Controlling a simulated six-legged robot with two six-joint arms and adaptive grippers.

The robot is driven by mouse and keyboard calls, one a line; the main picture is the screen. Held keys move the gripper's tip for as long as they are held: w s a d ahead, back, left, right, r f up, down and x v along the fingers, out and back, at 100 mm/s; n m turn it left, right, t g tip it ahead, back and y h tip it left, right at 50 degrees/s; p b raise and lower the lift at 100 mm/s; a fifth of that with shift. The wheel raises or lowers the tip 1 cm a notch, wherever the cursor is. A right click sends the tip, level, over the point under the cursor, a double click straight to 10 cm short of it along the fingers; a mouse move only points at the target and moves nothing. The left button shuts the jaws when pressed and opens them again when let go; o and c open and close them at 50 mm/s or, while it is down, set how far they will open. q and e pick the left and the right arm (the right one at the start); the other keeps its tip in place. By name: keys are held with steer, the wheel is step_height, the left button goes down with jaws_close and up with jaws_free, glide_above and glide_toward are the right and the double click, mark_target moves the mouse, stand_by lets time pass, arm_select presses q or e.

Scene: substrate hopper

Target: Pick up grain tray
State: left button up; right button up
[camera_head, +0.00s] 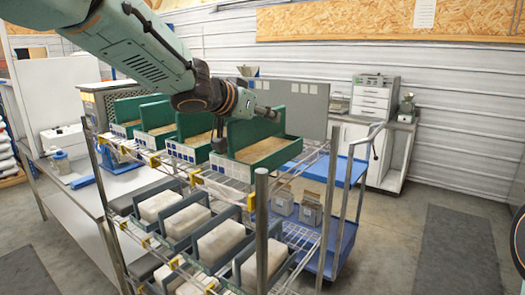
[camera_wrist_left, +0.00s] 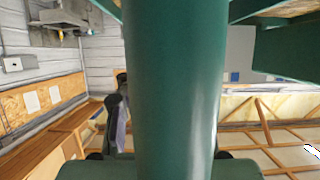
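Several green grain trays stand in a row on the top shelf of a wire rack. The rightmost grain tray (camera_head: 268,150) is nearest my left gripper, with tan grain inside and a pale label on its front. My left gripper (camera_head: 242,128) hangs over the left part of this tray, its two dark fingers spread apart. I cannot tell whether they touch it. In the left wrist view a broad green surface (camera_wrist_left: 172,80) fills the middle, very close to the camera; I cannot tell which part it is. My right gripper is out of view.
The wire rack (camera_head: 262,215) holds dark trays with whitish blocks (camera_head: 212,240) on its lower shelf. A blue cart (camera_head: 338,232) stands behind it on the right. A white bench (camera_head: 65,195) is on the left.

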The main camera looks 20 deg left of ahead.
arm_select(q)
steer(key=shift+s+a, duration=0.15)
steer(key=shift+a, duration=0.15)
steer(key=shift+c, duration=0.2)
steer(key=shift+s+a+r, duration=0.15)
steer(key=shift+s+a, duration=0.1)
steer(key=shift+a, duration=0.05)
steer(key=c, duration=0.3)
steer(key=shift+w+d, duration=0.35)
steer(key=shift+d, duration=0.25)
jaws_close()
steer(key=shift+s+a, duration=0.25)
steer(key=shift+a, duration=0.2)
steer(key=shift+d, duration=0.15)
steer(key=shift+w, duration=0.15)
